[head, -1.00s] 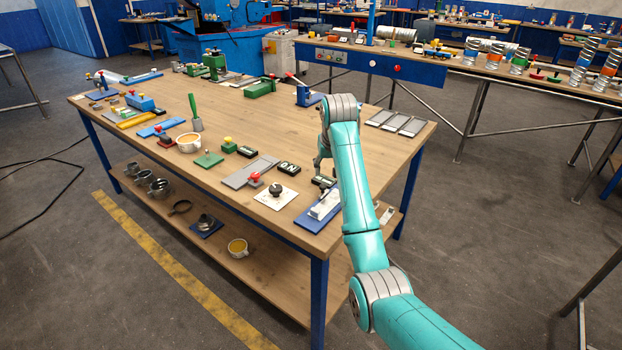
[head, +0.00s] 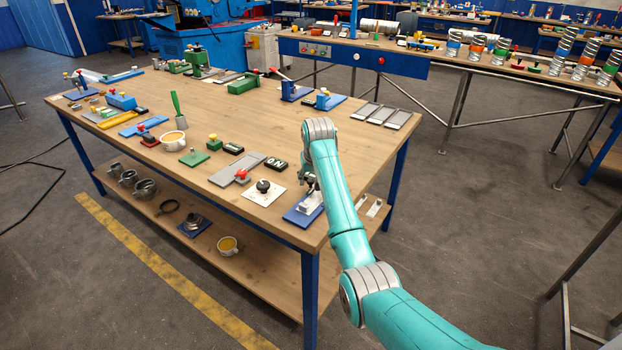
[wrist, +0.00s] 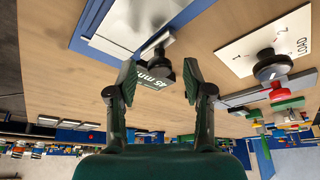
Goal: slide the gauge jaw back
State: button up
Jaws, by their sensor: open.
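The gauge is a blue plate (head: 296,215) with a pale slide block (head: 311,203) on it, at the table's near right corner in the head view. In the wrist view its blue plate (wrist: 97,33) and silver slide (wrist: 140,20) fill the top. A dark rounded piece (wrist: 153,57) sits at the slide's edge, apparently the jaw. In the head view my gripper (head: 309,181) is just behind the gauge, partly hidden.
A white plate with a black knob (head: 263,186) stands left of the gauge and shows in the wrist view (wrist: 270,66). Bare wood (head: 260,120) fills the table's middle.

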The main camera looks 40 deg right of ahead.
grip_shut()
jog(key=shift+w+a, duration=0.3)
jog(key=shift+w, duration=0.5)
jog(key=shift+w+a, duration=0.25)
jog(key=shift+w, duration=0.5)
grip_release()
jog(key=shift+w, duration=0.1)
jog(key=v, duration=1.2)
